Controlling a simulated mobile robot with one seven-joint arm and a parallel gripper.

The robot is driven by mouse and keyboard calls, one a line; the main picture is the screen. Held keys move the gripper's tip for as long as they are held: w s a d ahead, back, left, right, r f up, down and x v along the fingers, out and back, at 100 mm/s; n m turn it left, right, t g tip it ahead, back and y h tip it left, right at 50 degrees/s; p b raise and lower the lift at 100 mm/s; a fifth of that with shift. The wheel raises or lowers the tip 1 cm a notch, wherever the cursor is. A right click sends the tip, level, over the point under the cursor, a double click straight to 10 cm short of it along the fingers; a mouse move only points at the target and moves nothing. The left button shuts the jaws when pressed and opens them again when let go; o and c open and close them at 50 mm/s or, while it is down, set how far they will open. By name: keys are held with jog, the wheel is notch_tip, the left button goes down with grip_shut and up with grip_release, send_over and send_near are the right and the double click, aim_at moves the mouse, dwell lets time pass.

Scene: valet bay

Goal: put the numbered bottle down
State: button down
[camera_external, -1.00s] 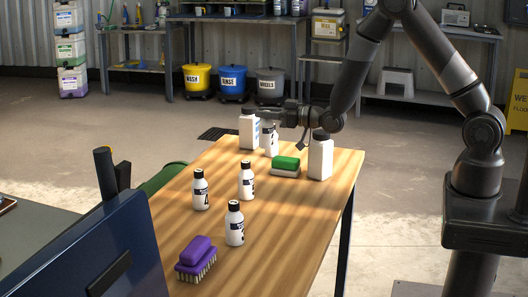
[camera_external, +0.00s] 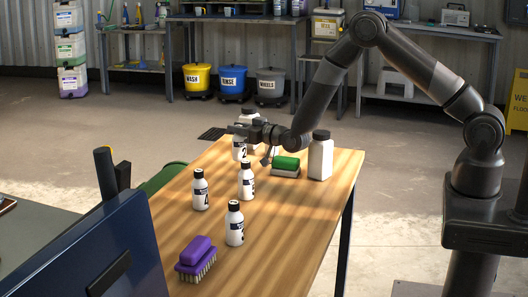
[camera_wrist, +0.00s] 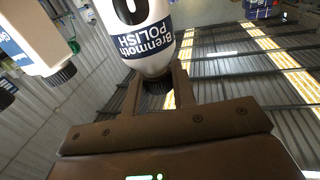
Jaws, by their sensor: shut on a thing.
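My gripper (camera_external: 240,129) is shut on the dark cap of a small white bottle marked 2 (camera_external: 240,150). The bottle hangs roughly upright below the fingers, near the far left part of the wooden table (camera_external: 290,220). I cannot tell whether its base touches the tabletop. In the wrist view the held bottle (camera_wrist: 145,38) shows a "Brenmoth Polish" label, with its cap between the fingers. Three similar small bottles stand nearer: one marked 4 (camera_external: 200,191), one to its right (camera_external: 246,182) and one in front (camera_external: 235,226); the last two numbers are hard to read.
A large white bottle (camera_external: 250,117) stands close behind the held one, partly hidden by my gripper. A purple brush (camera_external: 196,257) lies at the near end. The table's right front is clear.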

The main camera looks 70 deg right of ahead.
aim_at(239, 138)
jog(key=shift+f, duration=1.65)
jog(key=shift+f, duration=0.15)
jog(key=c, duration=1.2)
grip_release()
